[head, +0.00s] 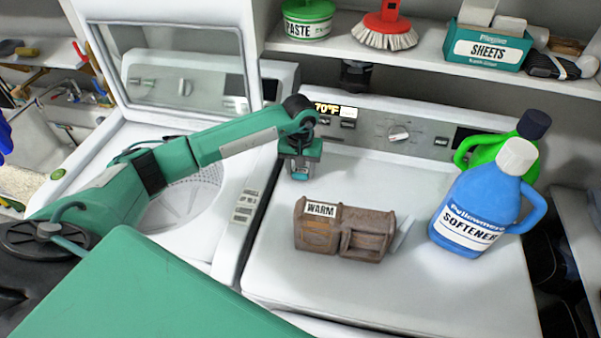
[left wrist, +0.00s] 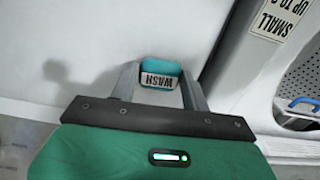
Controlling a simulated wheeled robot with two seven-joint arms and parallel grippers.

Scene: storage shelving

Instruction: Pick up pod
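A small teal pod with a white label reading WASH (left wrist: 160,74) sits between the two grey fingers of my left gripper (left wrist: 160,82) in the left wrist view. The pod nearly fills the gap between the fingertips. I cannot tell whether they press on it. In the head view my left gripper (head: 300,172) points down over the back left of the right-hand machine's white top, with a bit of teal pod between its fingers. Whether the pod rests on the top or hangs just above it is unclear. My right gripper is not in view.
A brown wooden box labelled WARM (head: 322,232) stands in front of the gripper. A blue softener jug (head: 478,205) and a green jug (head: 487,152) stand at right. The control panel (head: 385,128) rises behind. The front of the white top (head: 390,295) is clear.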

